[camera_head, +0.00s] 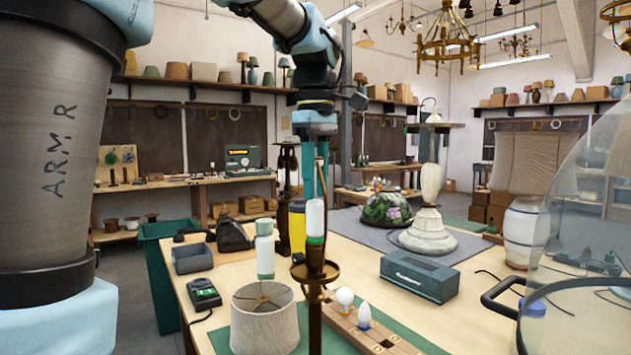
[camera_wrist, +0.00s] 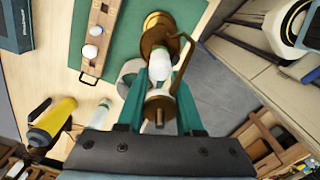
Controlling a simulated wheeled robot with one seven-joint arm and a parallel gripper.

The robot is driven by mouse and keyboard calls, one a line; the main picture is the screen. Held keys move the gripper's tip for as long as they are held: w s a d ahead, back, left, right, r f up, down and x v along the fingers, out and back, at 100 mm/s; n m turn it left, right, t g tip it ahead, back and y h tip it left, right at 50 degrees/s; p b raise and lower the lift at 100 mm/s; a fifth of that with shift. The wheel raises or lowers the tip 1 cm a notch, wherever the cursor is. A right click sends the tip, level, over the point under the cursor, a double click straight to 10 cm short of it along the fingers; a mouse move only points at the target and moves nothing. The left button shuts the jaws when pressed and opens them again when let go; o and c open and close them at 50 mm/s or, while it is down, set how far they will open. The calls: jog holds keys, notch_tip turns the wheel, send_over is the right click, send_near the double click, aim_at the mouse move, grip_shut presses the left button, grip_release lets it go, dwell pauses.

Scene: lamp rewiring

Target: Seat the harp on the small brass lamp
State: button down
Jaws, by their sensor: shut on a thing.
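The small brass lamp (camera_head: 316,285) stands upright at the table's near edge, with a white bulb (camera_head: 315,218) at its top. My gripper (camera_head: 320,185) points down from above, right over the bulb. In the wrist view my gripper (camera_wrist: 168,82) has its teal fingers on either side of a brass-coloured piece with a short post, which looks like the top of the harp (camera_wrist: 159,117). The bulb (camera_wrist: 160,66) and the lamp's brass base (camera_wrist: 158,22) lie beyond it. The harp's thin sides and lower ends are hard to make out; I cannot tell whether they touch the lamp.
A pale drum shade (camera_head: 264,325) stands left of the lamp. A wooden bulb rack (camera_head: 375,335) lies to the right, with a green box (camera_head: 420,277) behind it. A white bottle (camera_head: 265,250) and a yellow cylinder (camera_head: 297,228) stand behind. A clear glass dome (camera_head: 590,220) is far right.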

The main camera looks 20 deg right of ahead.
jog(key=shift+c, duration=2.4)
grip_release()
jog(key=shift+f, duration=0.1)
notch_tip(320, 180, up, 11)
jog(key=shift+f+b, duration=0.1)
jog(key=shift+b, duration=0.35)
jog(key=shift+s, duration=0.1)
